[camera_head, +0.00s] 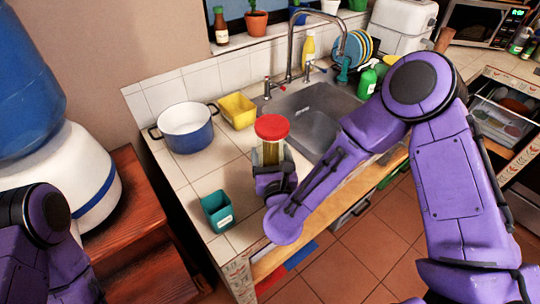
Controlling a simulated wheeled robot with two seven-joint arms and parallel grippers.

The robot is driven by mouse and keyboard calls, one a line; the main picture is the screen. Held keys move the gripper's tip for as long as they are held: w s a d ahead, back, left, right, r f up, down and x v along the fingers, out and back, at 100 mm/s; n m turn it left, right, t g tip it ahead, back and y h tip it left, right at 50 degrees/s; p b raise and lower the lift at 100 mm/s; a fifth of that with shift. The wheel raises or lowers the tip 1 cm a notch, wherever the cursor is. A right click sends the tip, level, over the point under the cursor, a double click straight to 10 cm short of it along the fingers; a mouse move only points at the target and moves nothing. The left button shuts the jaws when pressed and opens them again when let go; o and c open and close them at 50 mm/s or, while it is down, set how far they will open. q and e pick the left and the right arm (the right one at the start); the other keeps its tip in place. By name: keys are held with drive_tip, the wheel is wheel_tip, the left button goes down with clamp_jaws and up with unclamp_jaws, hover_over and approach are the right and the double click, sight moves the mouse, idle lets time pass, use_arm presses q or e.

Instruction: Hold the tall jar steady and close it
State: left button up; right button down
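The tall jar (271,152) has a yellowish, see-through body and stands on the tiled counter, left of the sink. A red lid (272,127) is on its top; I cannot tell how tightly it is seated. My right gripper (272,172) is at the lower front of the jar and hides its lower part. Its fingers are not clear enough to tell whether they are open or shut on the jar. My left arm shows only at the lower left edge, and its gripper is out of view.
A blue pot (186,130) and a yellow container (237,111) stand behind and left of the jar. A teal container (217,212) is near the counter's front left. The sink (312,117) lies to the right. Bare tiles (195,170) lie between pot and teal container.

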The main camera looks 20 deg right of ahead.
unclamp_jaws()
drive_tip(key=shift+w+f, duration=0.1)
drive_tip(key=s+a, duration=0.2)
drive_tip(key=s, duration=1)
drive_tip(key=shift+r+p, duration=0.2)
drive_tip(key=shift+p, duration=0.1)
drive_tip(key=shift+a, duration=0.1)
